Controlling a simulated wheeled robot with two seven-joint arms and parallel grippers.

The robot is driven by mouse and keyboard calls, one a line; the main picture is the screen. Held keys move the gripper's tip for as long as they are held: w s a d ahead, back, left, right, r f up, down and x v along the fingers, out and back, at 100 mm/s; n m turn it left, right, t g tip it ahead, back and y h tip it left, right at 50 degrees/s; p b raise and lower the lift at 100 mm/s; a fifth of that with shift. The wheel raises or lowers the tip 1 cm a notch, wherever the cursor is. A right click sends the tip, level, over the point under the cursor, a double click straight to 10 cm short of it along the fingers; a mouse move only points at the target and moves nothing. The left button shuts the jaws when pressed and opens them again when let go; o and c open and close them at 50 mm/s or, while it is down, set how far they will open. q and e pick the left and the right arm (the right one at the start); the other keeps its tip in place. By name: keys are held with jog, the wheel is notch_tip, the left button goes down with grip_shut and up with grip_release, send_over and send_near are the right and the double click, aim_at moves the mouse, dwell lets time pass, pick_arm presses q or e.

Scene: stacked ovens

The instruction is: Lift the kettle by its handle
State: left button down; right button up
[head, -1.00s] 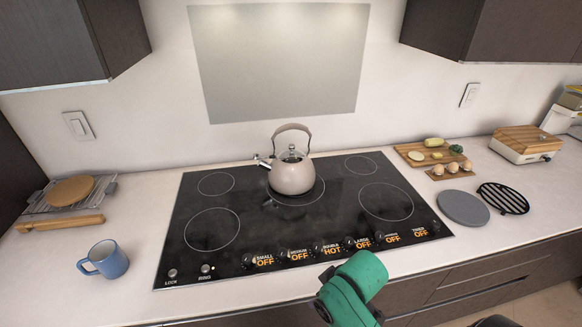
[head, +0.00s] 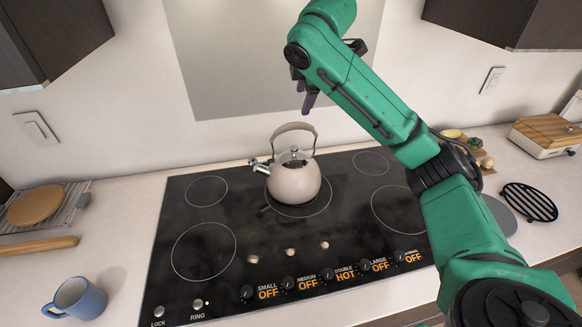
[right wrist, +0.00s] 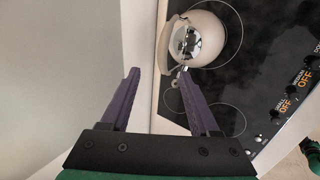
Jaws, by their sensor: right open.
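The kettle (head: 293,181) is beige with a shiny lid and an arched handle (head: 294,128). It stands upright on the back middle burner of the black cooktop. My right gripper (head: 307,98) is above the handle and apart from it, with its purple fingers pointing down. In the right wrist view the two fingers (right wrist: 157,82) are spread with nothing between them. The kettle (right wrist: 197,42) shows there beyond the fingertips, towards the top right.
The cooktop (head: 205,285) has a knob row along its front, with one label reading HOT. A blue mug (head: 78,298) and a rack with a round board (head: 36,205) are at left. The wall is close behind.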

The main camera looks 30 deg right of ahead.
aim_at(296, 127)
jog(key=p+x, duration=0.2)
jog(key=x, duration=0.2)
jog(key=p+x, duration=0.2)
jog(key=x, duration=0.2)
jog(key=p+x, duration=0.2)
jog(key=x, duration=0.2)
jog(key=shift+s+a+f, duration=0.15)
jog(key=shift+a+f, duration=0.05)
jog(key=shift+f, duration=0.35)
grip_shut()
pick_arm(q)
notch_tip(296, 127, up, 6)
jog(key=s, duration=0.2)
jog(key=shift+a+r, duration=0.2)
jog(key=shift+a, duration=0.05)
pick_arm(e)
jog(key=shift+r, duration=0.2)
jog(key=shift+w, duration=0.25)
